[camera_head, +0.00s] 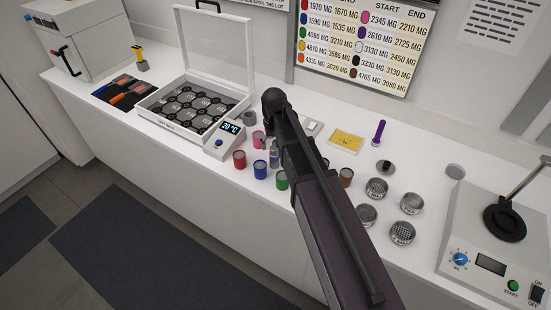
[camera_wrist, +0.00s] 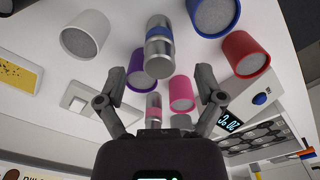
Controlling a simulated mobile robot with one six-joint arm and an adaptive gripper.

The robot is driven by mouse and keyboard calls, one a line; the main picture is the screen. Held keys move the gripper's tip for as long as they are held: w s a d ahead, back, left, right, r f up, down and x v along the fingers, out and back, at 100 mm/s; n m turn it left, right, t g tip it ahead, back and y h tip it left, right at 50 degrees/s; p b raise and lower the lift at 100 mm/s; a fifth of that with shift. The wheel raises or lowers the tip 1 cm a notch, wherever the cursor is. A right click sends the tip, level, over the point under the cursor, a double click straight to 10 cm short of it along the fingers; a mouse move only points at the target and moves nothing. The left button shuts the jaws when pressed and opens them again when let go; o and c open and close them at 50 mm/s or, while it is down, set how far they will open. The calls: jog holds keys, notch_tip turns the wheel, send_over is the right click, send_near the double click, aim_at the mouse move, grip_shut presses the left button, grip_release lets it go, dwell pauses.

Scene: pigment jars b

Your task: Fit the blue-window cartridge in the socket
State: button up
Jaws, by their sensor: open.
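The blue-window cartridge (camera_wrist: 160,33) is a silver cylinder with a blue band, seen at top middle in the wrist view. In the head view a small silver and bluish cylinder (camera_head: 274,156) stands behind the blue and green jars and looks like it. My gripper (camera_wrist: 160,86) is open and empty, its fingers spread, with the cartridge beyond and between them in the wrist view. A second silver cartridge with a pink band (camera_wrist: 153,112) shows between the fingers, nearer the palm. My arm hides most of the gripper in the head view. I cannot tell which thing is the socket.
A red jar (camera_head: 239,160), blue jar (camera_head: 260,169), green jar (camera_head: 282,181) and pink jar (camera_wrist: 182,94) crowd the cartridges. Purple (camera_wrist: 137,72) and white jars (camera_wrist: 85,34) are also close. A display box (camera_head: 226,138) stands left; several metal tins (camera_head: 376,188) stand right.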

aim_at(274, 154)
jog(key=shift+f, duration=0.1)
jog(key=shift+w+f+b, duration=0.15)
jog(key=shift+f+b, duration=2.4)
jog(key=shift+b, duration=0.05)
jog(key=shift+c, duration=0.2)
grip_shut()
